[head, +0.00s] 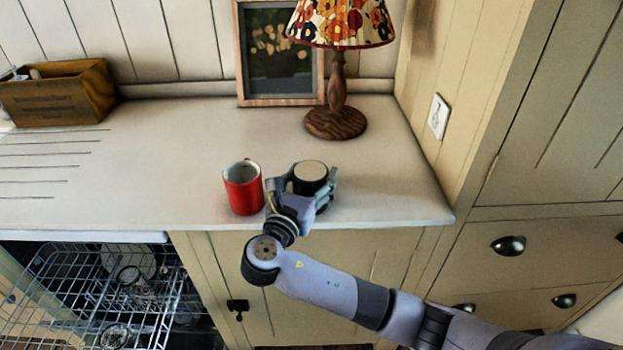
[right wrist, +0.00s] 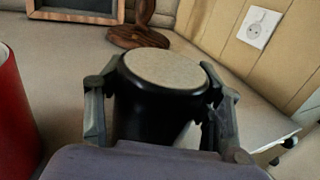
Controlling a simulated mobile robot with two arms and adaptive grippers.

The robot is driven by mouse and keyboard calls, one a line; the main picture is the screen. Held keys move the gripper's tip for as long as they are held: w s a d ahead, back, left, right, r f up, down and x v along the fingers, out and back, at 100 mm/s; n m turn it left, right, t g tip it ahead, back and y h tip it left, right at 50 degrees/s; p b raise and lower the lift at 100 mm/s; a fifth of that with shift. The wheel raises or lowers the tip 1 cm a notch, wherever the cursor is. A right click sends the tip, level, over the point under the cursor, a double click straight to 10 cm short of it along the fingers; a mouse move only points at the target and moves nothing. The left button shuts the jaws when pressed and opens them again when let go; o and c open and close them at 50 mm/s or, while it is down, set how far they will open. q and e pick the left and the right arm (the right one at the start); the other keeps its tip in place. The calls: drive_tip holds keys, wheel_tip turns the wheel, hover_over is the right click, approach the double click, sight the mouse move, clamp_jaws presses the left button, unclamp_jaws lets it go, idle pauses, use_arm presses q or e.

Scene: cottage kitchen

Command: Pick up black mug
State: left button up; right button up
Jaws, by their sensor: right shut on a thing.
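The black mug (head: 309,187) is near the front edge of the counter, with a flat, light beige round face on top. It also shows in the middle of the right wrist view (right wrist: 150,112), where it looks upright or upside down; I cannot tell which. My right gripper (head: 306,190) is shut on it, one finger on each side of its body. Its fingers also show in the right wrist view (right wrist: 160,105). Whether the mug's base touches the counter is hidden. My left gripper is in neither view.
A red mug (head: 243,188) stands close to the left of my right gripper. Behind are a lamp (head: 337,121), a framed picture (head: 279,50) and a wooden box (head: 58,95). An open dishwasher rack (head: 70,285) is below left. The counter's middle left is clear.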

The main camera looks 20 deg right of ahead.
wheel_tip(320, 180, up, 20)
drive_tip(key=p, duration=0.2)
drive_tip(key=s+a+r+p, duration=0.2)
drive_tip(key=s+p, duration=0.4)
drive_tip(key=s, duration=0.1)
drive_tip(key=s+a+r+p, duration=0.2)
drive_tip(key=s+r+p, duration=0.1)
drive_tip(key=s+p, duration=0.4)
drive_tip(key=shift+s+a, duration=0.25)
drive_tip(key=shift+s, duration=0.5)
drive_tip(key=n+p, duration=0.6)
drive_tip(key=p, duration=0.4)
drive_tip(key=shift+n+p, duration=0.4)
drive_tip(key=shift+w, duration=0.1)
